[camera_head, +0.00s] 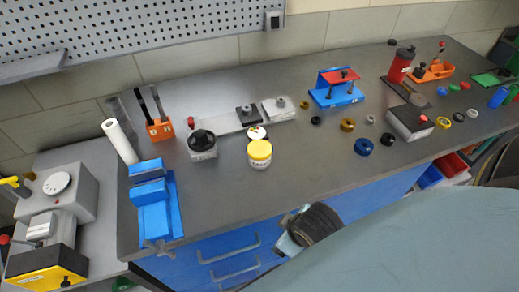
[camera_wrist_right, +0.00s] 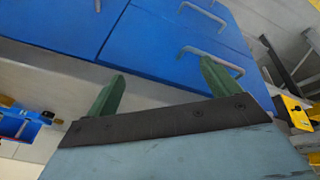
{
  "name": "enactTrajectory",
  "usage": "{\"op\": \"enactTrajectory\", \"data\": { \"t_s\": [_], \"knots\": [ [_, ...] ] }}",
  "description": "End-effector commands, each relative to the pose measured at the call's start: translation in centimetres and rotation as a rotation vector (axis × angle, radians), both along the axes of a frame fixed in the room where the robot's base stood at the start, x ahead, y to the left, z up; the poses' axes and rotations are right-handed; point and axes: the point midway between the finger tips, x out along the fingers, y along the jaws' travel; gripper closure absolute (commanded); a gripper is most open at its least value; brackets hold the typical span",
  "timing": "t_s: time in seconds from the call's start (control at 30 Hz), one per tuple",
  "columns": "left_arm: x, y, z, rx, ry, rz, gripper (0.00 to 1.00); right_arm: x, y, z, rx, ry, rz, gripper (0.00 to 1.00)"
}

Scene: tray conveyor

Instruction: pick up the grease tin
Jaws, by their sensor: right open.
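A small white tin with a yellow lid (camera_head: 260,154), which looks like the grease tin, stands upright near the front middle of the grey workbench in the head view. My right gripper (camera_wrist_right: 160,88) shows in the wrist view with its two green fingers wide apart and nothing between them. It faces the blue drawer fronts (camera_wrist_right: 160,45), and the tin is not in that view. In the head view my arm comes in from the lower right, below the bench edge and apart from the tin; its fingers cannot be made out there. My left gripper is in neither view.
Left of the tin stands a black-topped device (camera_head: 202,143), with a blue vise (camera_head: 155,205) farther left. Behind it is a light plate (camera_head: 230,124). A blue-and-red fixture (camera_head: 337,88) and several small rings lie to the right. The bench just right of the tin is clear.

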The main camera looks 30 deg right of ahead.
Motion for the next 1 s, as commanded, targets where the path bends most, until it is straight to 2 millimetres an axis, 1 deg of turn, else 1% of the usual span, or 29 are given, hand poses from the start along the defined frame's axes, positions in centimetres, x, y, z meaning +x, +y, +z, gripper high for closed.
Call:
{"op": "enactTrajectory", "data": {
  "t_s": [0.03,0.1,0.27,0.37,0.5,0.7,0.8,0.9,1.0],
  "knots": [
    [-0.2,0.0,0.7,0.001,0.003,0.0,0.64,0.4,-0.5,2.3,-0.055,-0.032,0.06,0.12],
    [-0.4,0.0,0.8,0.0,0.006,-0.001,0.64,1.1,-1.1,3.2,-0.142,-0.059,0.153,0.12],
    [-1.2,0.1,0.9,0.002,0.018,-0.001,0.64,3.0,-2.5,4.2,-0.371,-0.106,0.387,0.12],
    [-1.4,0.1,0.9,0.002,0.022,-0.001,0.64,4.3,-3.3,4.5,-0.548,-0.115,0.563,0.12],
    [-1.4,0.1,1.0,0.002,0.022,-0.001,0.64,6.5,-3.9,4.7,-0.862,-0.091,0.874,0.12],
    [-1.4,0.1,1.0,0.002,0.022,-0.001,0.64,9.4,-3.4,5.1,-1.32,0.021,1.322,0.12],
    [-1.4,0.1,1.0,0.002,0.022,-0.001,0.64,10.4,-2.7,5.3,-1.507,0.09,1.499,0.12],
    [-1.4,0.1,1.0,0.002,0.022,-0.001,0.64,11.1,-2.1,5.4,-1.647,0.152,1.632,0.12],
    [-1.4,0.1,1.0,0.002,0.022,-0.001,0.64,11.6,-1.6,5.4,-1.734,0.195,1.711,0.12]
  ]
}}
